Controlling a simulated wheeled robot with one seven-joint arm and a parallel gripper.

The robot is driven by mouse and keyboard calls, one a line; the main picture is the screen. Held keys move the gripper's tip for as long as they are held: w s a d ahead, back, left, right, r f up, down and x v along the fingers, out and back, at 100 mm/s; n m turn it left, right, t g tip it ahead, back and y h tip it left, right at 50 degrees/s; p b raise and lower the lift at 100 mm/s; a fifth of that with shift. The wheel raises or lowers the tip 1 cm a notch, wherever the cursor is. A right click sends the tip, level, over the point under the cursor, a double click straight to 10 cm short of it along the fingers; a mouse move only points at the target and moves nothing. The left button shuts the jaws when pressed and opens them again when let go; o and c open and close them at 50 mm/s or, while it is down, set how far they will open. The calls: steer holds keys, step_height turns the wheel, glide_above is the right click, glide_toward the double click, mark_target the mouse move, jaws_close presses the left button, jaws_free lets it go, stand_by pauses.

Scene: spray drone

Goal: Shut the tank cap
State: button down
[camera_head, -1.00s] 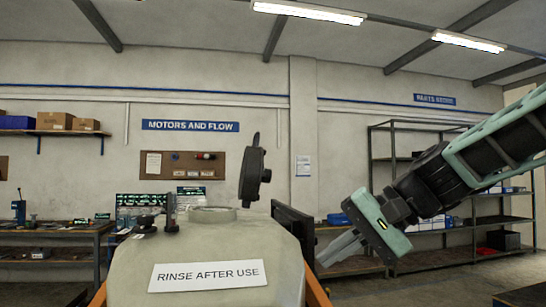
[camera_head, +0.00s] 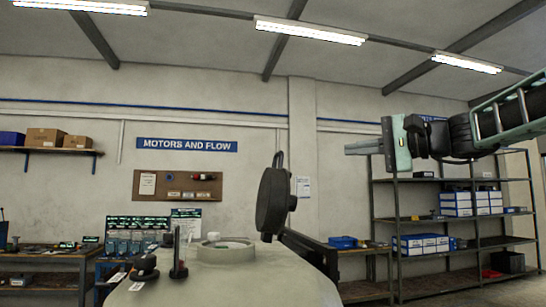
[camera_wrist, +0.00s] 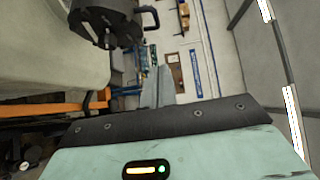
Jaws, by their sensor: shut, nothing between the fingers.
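The tank (camera_head: 235,280) is pale and stands at the bottom of the head view. Its round filler opening (camera_head: 224,249) shows on top with a raised rim. The black round cap (camera_head: 272,197) stands open, upright on edge at the right of the opening. In the wrist view the cap (camera_wrist: 100,20) is at the upper left, beside the tank (camera_wrist: 45,55). My gripper (camera_head: 348,149) is shut and empty, to the right of the cap and a little higher in the picture, pointing left. Its fingers (camera_wrist: 158,88) also show in the wrist view.
A black fitting (camera_head: 145,267) and a dark upright post (camera_head: 179,255) stand on the tank left of the opening. A metal shelf rack (camera_head: 450,220) with boxes is at the right, and a workbench (camera_head: 55,265) at the left. Free air lies between cap and gripper.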

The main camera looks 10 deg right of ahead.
steer(key=s+a+p+x, duration=0.2)
steer(key=p+x, duration=0.5)
steer(key=x, duration=0.6)
steer(key=shift+w+a+p, duration=0.2)
steer(key=shift+w+p, duration=0.05)
steer(key=shift+p, duration=0.05)
steer(key=shift+a+r, duration=0.1)
steer(key=shift+a, duration=0.05)
